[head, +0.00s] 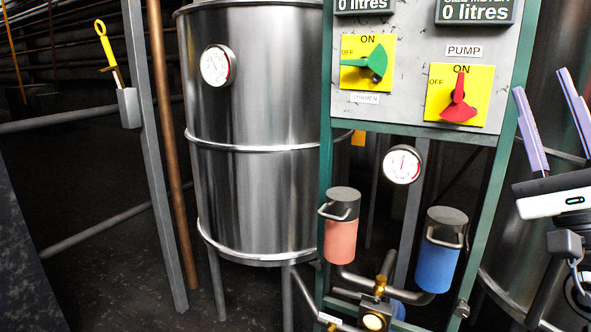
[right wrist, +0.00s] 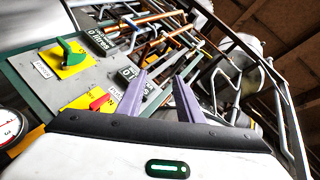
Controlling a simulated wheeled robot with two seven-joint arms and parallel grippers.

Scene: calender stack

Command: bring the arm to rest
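My right gripper (head: 540,80) is at the right edge of the head view, raised, with its two purple fingers pointing up. The fingers stand apart with nothing between them. In the right wrist view the same gripper (right wrist: 159,76) shows its fingers spread and empty in front of the control panel. In the head view it is to the right of the control panel (head: 416,70), apart from it in the picture. My left gripper is not in view.
The panel carries a green switch (head: 372,63) and a red pump switch (head: 458,103). Below are a gauge (head: 402,164), a pink cylinder (head: 340,240) and a blue cylinder (head: 437,262). A steel tank (head: 255,110) stands left of it. A yellow-handled tool (head: 104,45) hangs on a post.

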